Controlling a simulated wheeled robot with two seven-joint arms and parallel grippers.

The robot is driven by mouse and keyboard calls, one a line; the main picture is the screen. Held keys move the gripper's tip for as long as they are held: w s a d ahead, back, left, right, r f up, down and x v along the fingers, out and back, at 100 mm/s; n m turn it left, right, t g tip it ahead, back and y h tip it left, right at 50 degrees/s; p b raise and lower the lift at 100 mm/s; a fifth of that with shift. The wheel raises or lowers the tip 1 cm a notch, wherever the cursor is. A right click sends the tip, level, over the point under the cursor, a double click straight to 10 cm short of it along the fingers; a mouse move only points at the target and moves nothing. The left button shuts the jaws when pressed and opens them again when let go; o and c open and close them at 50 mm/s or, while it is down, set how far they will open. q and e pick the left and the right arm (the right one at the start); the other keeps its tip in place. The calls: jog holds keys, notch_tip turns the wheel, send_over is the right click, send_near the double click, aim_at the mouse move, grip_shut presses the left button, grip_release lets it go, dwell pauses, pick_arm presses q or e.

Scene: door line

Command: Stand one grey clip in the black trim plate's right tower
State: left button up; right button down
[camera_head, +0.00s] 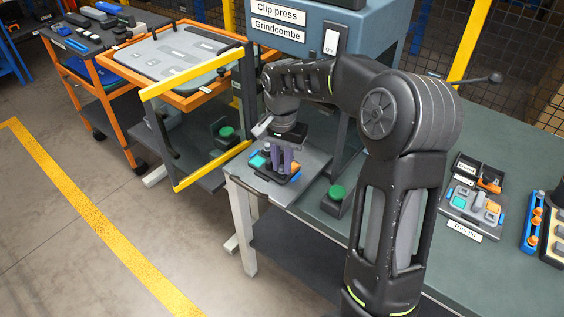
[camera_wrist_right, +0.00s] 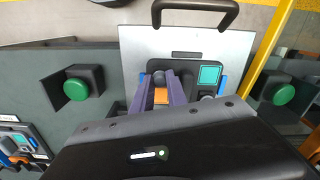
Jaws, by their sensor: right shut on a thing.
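The black trim plate (camera_head: 292,180) lies on the grey press bed (camera_head: 240,172), with teal, blue and orange parts on it. In the right wrist view, a teal square (camera_wrist_right: 209,75) and a blue part (camera_wrist_right: 223,86) show beside my fingers. My right gripper (camera_head: 282,160) points down over the plate with its purple fingers. In the right wrist view, its fingers (camera_wrist_right: 160,85) are shut on a small grey piece (camera_wrist_right: 159,78), seemingly the grey clip, with orange just below it. The fingers hide the right tower, so I cannot tell whether the clip touches it. My left gripper is not in view.
A yellow-framed guard door (camera_head: 160,140) stands open left of the bed. The blue-grey clip press (camera_head: 385,45) rises behind my arm. Green buttons (camera_head: 337,192) flank the bed. A parts tray (camera_head: 463,212) lies on the bench at right; an orange cart (camera_head: 190,95) stands at left.

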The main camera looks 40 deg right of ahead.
jog(key=shift+f, duration=0.1)
dwell(0.8)
jog(key=c, duration=1.3)
grip_release()
jog(key=shift+o, duration=0.2)
notch_tip(320, 180, up, 8)
jog(key=shift+f+b, duration=0.1)
jog(key=shift+b, duration=0.3)
